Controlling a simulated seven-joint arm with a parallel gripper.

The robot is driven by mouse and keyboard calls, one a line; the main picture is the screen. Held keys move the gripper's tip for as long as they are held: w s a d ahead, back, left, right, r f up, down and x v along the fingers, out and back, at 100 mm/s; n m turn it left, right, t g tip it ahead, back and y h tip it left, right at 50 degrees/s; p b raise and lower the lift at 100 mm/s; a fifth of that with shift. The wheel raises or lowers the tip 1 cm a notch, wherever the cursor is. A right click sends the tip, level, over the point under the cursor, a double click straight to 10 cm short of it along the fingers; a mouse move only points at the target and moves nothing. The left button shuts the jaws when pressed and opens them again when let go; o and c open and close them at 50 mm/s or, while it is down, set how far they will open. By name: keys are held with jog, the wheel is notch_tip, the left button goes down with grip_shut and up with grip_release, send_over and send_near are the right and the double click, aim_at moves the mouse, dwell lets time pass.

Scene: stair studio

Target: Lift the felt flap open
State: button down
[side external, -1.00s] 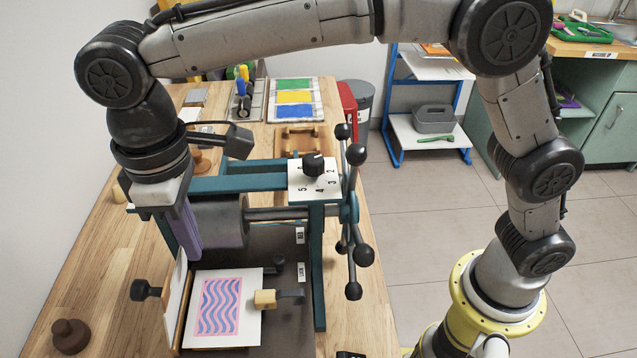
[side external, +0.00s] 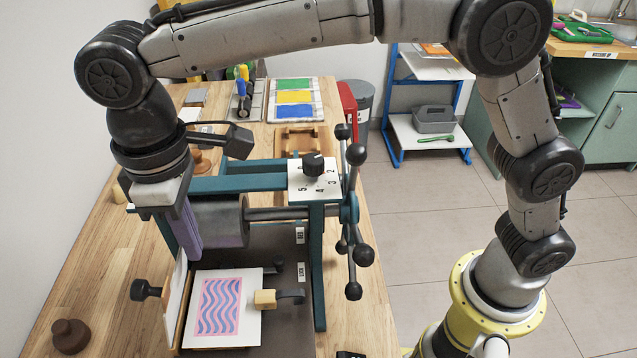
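The felt flap (side external: 176,298) looks like a thin pale panel with a tan edge. It stands nearly upright at the left edge of the press bed, with a black knob (side external: 146,290) on its outer left side. The bed beside it is uncovered and holds a white sheet with a pink and blue wavy print (side external: 220,307). My gripper (side external: 188,250) points down at the flap's upper far end, its purple-grey fingers close to or touching the panel. The gap between the fingers is hidden, so I cannot tell whether they grip anything.
The teal press frame (side external: 240,184), its roller (side external: 217,222) and the spoked hand wheel (side external: 350,212) stand just right of and behind my gripper. A wooden block (side external: 265,299) on a dark arm touches the print sheet's right side. Bare table (side external: 90,270) lies to the left.

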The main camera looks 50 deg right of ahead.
jog(key=shift+f, duration=0.25)
jog(key=shift+f, duration=1.25)
jog(key=shift+w+a, duration=1.5)
jog(key=shift+s+d+r, duration=0.25)
jog(key=shift+r, duration=0.8)
jog(key=shift+s+d+r, duration=0.25)
jog(key=shift+r, duration=0.75)
jog(key=shift+s+d+r, duration=0.25)
jog(key=shift+r, duration=0.8)
